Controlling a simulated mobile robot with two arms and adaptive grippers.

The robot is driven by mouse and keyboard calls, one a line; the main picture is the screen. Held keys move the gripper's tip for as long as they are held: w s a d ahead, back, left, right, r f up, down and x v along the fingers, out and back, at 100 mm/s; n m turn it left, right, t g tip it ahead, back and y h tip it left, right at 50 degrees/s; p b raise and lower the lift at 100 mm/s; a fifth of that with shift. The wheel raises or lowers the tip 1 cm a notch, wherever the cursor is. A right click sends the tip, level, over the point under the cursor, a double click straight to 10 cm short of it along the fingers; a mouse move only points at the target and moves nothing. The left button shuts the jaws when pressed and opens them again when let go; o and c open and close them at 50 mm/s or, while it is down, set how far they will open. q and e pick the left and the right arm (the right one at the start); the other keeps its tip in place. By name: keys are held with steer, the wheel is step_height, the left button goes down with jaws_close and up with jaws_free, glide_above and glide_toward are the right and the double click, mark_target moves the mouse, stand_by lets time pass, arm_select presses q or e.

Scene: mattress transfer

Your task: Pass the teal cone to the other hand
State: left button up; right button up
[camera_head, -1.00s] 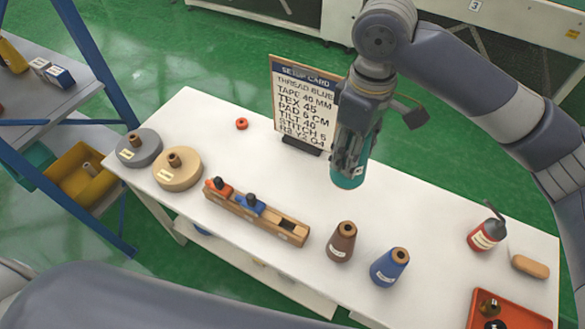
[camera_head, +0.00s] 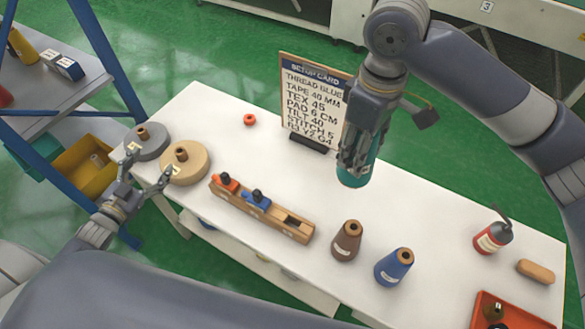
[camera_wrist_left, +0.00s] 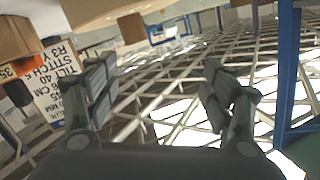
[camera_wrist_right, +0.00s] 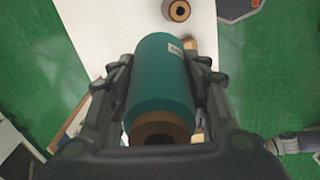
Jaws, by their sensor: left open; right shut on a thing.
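The teal cone (camera_head: 358,171) is held above the white table by my right gripper (camera_head: 357,150), whose fingers close on its sides. In the right wrist view the teal cone (camera_wrist_right: 162,75) lies between both fingers, with its brown core end towards my palm and a white label on its side. My left gripper (camera_head: 147,169) is open and empty at the table's left end, near the grey and tan rolls and far from the cone. The left wrist view shows nothing between the left gripper's fingers (camera_wrist_left: 165,95).
The setup card (camera_head: 312,95) stands behind the cone. A wooden block with orange and blue pieces (camera_head: 262,212), a brown cone (camera_head: 347,240), a blue cone (camera_head: 393,267) and a tan roll (camera_head: 184,162) stand on the table (camera_head: 210,105). A blue-framed shelf (camera_head: 100,55) is at left.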

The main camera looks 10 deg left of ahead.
arm_select(q)
steer(key=w+d+r+n+t, duration=0.1)
steer(key=w+d+r+n, duration=0.4)
steer(key=r+n, duration=0.3)
steer(key=n+g+h, duration=1)
steer(key=n+h, duration=0.1)
steer(key=n, duration=1)
glide_toward(342, 171)
steer(key=x, duration=1.1)
steer(key=shift+w+d+f, duration=0.1)
steer(key=shift+w+d, duration=0.05)
